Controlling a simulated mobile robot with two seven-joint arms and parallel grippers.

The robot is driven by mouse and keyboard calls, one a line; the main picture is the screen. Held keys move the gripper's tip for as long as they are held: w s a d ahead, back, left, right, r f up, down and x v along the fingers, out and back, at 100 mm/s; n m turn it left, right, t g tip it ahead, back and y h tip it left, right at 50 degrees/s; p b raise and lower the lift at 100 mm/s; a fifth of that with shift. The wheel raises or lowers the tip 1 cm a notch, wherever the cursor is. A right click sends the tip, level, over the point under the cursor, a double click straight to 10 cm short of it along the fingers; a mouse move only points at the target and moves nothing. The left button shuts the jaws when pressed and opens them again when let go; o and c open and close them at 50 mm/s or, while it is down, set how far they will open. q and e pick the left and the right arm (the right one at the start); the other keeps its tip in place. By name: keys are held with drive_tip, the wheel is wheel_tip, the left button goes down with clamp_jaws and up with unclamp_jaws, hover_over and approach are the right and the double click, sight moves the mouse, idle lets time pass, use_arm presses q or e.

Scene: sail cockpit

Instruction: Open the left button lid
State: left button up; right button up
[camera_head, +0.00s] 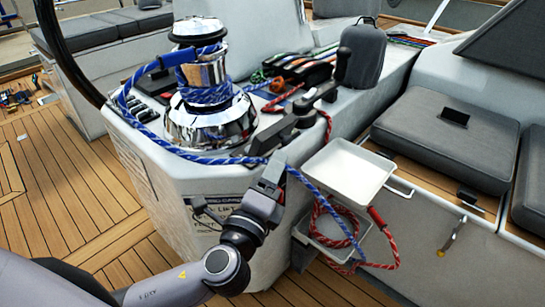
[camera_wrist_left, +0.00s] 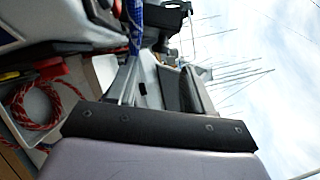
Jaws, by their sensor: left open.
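My left arm comes in from the lower left, and its open left gripper (camera_head: 275,168) is raised at the front edge of the white console (camera_head: 170,190). It is just below a black lever fitting (camera_head: 285,130) and beside the blue rope. In the left wrist view the dark gripper body fills the bottom, and the slim grey fingers (camera_wrist_left: 125,82) point up toward the blue rope (camera_wrist_left: 136,22). My right gripper is not in view.
A chrome winch (camera_head: 205,110) wrapped in blue rope stands on the console. A white tray (camera_head: 348,170) and coiled red rope (camera_head: 338,225) are right of the gripper. Grey cushions (camera_head: 445,140) lie farther right. The wooden deck (camera_head: 60,190) at left is mostly free.

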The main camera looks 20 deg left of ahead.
sight(285, 145)
use_arm(q)
drive_tip(key=shift+w+r, duration=0.15)
drive_tip(key=shift+w, duration=1)
drive_tip(key=shift+w+r, duration=0.2)
drive_tip(key=shift+w, duration=0.95)
drive_tip(key=shift+w+r, duration=0.15)
drive_tip(key=shift+w, duration=1)
